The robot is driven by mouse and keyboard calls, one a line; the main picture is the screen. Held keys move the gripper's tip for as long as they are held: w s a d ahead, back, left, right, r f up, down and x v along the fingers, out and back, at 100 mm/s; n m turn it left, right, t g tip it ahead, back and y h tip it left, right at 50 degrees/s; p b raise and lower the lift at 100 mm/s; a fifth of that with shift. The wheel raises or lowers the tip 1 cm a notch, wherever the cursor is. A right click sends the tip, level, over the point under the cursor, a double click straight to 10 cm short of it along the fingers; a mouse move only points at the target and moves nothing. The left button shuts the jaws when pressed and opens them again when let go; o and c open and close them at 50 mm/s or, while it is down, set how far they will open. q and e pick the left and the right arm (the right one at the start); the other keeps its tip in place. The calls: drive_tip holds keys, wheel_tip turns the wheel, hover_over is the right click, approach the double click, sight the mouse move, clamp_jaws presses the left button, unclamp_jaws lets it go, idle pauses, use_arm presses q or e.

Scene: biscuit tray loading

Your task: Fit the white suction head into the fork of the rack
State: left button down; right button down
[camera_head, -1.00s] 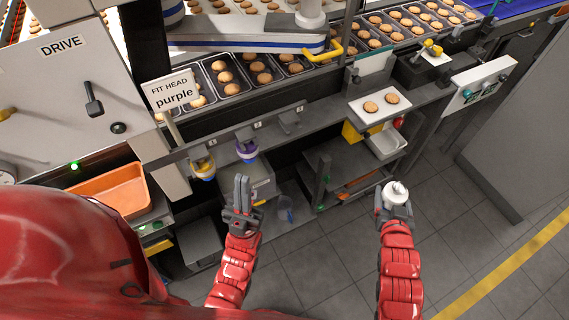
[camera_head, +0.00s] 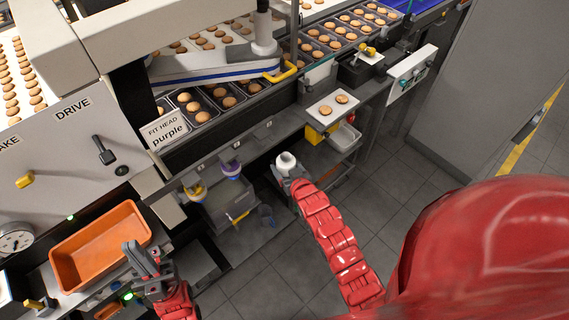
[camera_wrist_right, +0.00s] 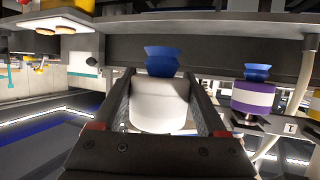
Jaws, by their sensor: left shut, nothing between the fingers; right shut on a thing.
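The white suction head (camera_head: 285,162) is in my right gripper (camera_head: 288,172), just in front of the rack (camera_head: 215,152). In the right wrist view the white head (camera_wrist_right: 158,105) stands between the two fingers, with a blue cup on top. The rack holds a yellow-banded head (camera_head: 195,191) and a purple-banded head (camera_head: 230,167). The purple-banded head (camera_wrist_right: 255,97) is right of the held head in the wrist view, apart from it. A fork (camera_head: 264,133) right of the purple-banded head looks empty. My left gripper (camera_head: 136,250) is shut and empty beside the orange tray.
The orange tray (camera_head: 75,262) is at the lower left. A sign (camera_head: 165,130) reads "FIT HEAD purple". A white plate with two biscuits (camera_head: 331,109) lies right of the rack. Biscuit trays run along the conveyor behind. The floor right of my right arm is clear.

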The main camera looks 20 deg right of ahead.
sight(263, 146)
drive_tip(key=shift+b, duration=0.35)
drive_tip(key=w+b, duration=0.1)
drive_tip(key=w+a+b, duration=0.1)
drive_tip(key=w, duration=0.1)
drive_tip(key=w+a+b, duration=0.1)
drive_tip(key=w, duration=0.1)
drive_tip(key=shift+w, duration=0.2)
drive_tip(key=shift+r, duration=0.1)
drive_tip(key=shift+b, duration=0.7)
idle(1.5)
drive_tip(key=shift+w+a+b, duration=0.35)
drive_tip(key=shift+w+b, duration=0.15)
drive_tip(key=shift+w, duration=0.4)
drive_tip(key=shift+w+a+b, duration=0.3)
drive_tip(key=shift+w+b, duration=0.25)
drive_tip(key=shift+w, duration=0.3)
drive_tip(key=shift+w+a+b, duration=0.35)
drive_tip(key=shift+w+b, duration=0.15)
drive_tip(key=shift+w, duration=0.4)
